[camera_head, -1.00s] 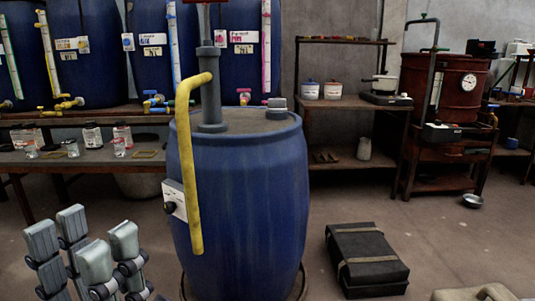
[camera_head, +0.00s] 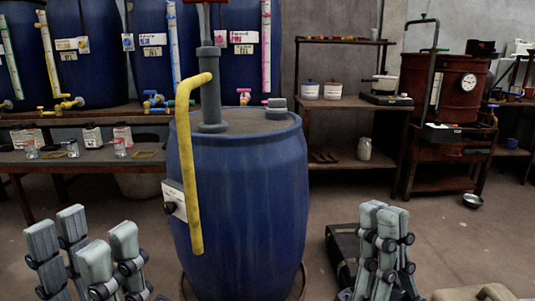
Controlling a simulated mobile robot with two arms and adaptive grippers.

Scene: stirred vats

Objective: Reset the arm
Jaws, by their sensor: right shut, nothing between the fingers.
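My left gripper (camera_head: 84,236) stands at the lower left with its grey fingers pointing up and spread apart, open and empty. My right gripper (camera_head: 384,226) stands upright at the lower right, its fingers drawn together, shut with nothing between them. It is in front of the black case (camera_head: 342,246) and hides much of it. Both grippers are apart from the blue barrel (camera_head: 245,210) between them. The arm links below the grippers are mostly out of the picture.
The barrel carries a pump with a yellow spout (camera_head: 188,150) hanging down its left side. A bench (camera_head: 90,161) with jars is at left. A shelf (camera_head: 355,104) and a rusty red drum (camera_head: 457,88) stand behind at right.

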